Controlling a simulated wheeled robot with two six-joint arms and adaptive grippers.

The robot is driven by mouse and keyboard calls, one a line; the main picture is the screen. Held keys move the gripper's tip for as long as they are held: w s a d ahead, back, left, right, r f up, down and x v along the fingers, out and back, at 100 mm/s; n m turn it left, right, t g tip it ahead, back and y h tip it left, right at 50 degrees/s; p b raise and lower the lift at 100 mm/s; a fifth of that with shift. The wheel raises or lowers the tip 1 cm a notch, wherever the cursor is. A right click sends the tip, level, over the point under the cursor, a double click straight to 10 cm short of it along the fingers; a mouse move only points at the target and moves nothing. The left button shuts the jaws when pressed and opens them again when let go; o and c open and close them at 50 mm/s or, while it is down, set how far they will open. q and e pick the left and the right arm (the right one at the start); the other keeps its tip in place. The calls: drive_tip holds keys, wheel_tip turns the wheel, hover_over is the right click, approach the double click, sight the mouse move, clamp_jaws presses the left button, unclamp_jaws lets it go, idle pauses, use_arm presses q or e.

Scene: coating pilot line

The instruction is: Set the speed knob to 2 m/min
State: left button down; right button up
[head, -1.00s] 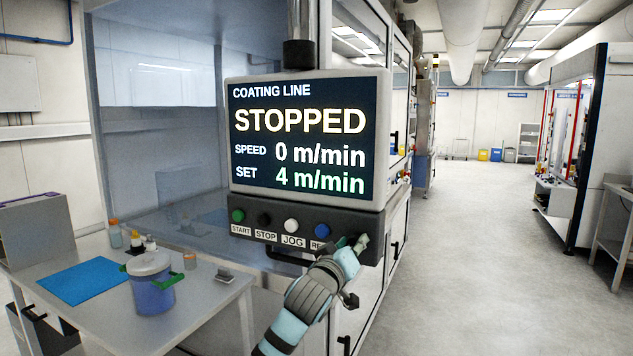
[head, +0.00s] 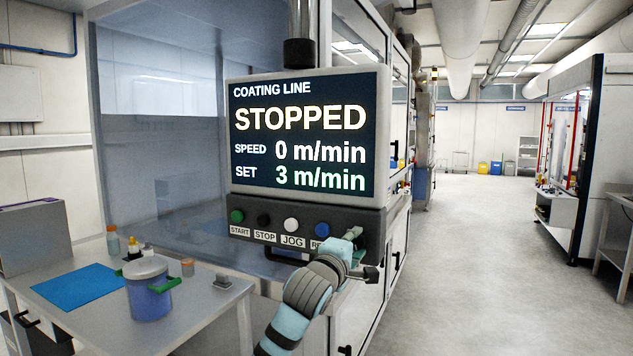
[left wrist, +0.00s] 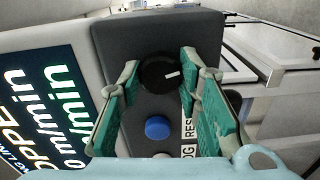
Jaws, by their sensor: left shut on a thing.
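The speed knob (left wrist: 160,73) is black with a white pointer line, at the end of the control panel in the left wrist view. My left gripper (left wrist: 160,85) has its green-padded fingers on both sides of the knob and is shut on it. In the head view my left gripper (head: 358,240) covers the knob at the panel's right end. The display (head: 308,135) reads STOPPED, speed 0 m/min, set 3 m/min. My right gripper is in neither view.
The control panel (head: 275,222) carries a green START button (head: 237,216), a black STOP button (head: 264,219), a white JOG button (head: 291,224) and a blue button (head: 322,229). A bench (head: 200,312) with a blue pot (head: 148,290) stands left.

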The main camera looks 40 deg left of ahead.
use_arm(q)
drive_tip(key=n+b, duration=0.5)
drive_tip(key=n, duration=0.3)
drive_tip(key=shift+f+n, duration=0.1)
drive_tip(key=shift+n, duration=0.3)
drive_tip(key=c, duration=1.1)
unclamp_jaws()
drive_tip(key=b+v, duration=0.3)
drive_tip(key=v, duration=0.3)
